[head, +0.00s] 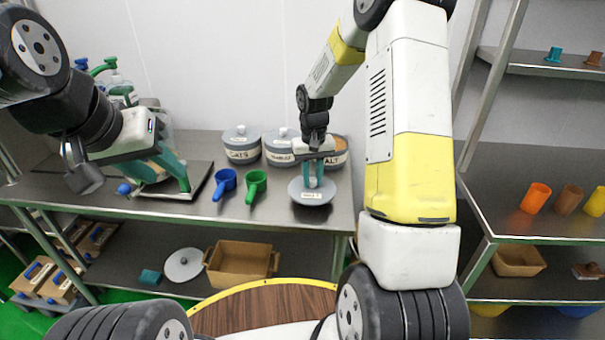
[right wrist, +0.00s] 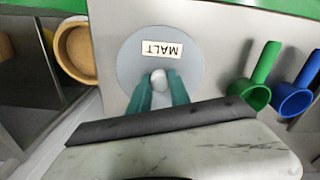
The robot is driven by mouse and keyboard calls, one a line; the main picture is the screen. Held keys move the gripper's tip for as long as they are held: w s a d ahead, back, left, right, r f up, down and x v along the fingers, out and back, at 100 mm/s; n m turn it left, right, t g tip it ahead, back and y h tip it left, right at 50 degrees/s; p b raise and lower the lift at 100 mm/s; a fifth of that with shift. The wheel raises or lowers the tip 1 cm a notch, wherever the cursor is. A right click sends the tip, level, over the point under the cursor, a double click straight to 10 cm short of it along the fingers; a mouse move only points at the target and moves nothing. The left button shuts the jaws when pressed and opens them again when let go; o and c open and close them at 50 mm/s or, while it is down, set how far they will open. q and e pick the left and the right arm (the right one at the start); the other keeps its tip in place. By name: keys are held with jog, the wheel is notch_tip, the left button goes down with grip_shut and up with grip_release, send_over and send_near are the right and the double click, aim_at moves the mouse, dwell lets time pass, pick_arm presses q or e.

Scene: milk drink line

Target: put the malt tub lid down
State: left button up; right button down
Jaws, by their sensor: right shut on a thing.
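The malt tub lid (head: 312,198) is a grey disc with a round knob and a MALT label. It appears level over the right part of the steel table; I cannot tell whether it touches the top. My right gripper (head: 313,184) points down with its teal fingers shut on the knob, also seen in the right wrist view, where the lid (right wrist: 130,65) shows fully. The malt tub (head: 339,159) stands behind, uncovered, its brown contents showing, partly hidden by my right arm. My left gripper (head: 165,170) is at the left over a tray, apparently open; only one finger shows clearly.
Two lidded grey tubs (head: 242,150) (head: 281,152) stand at the back. A blue scoop (head: 226,181) and a green scoop (head: 255,184) lie left of the lid. The tray (head: 202,178) is further left. Bare steel (head: 275,212) lies in front of the scoops; the table's right edge is close.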

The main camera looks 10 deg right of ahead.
aim_at(312, 179)
jog(key=shift+s+f, duration=0.1)
jog(key=shift+f, duration=1.5)
jog(key=shift+f, duration=0.1)
jog(key=c, duration=1.2)
grip_release()
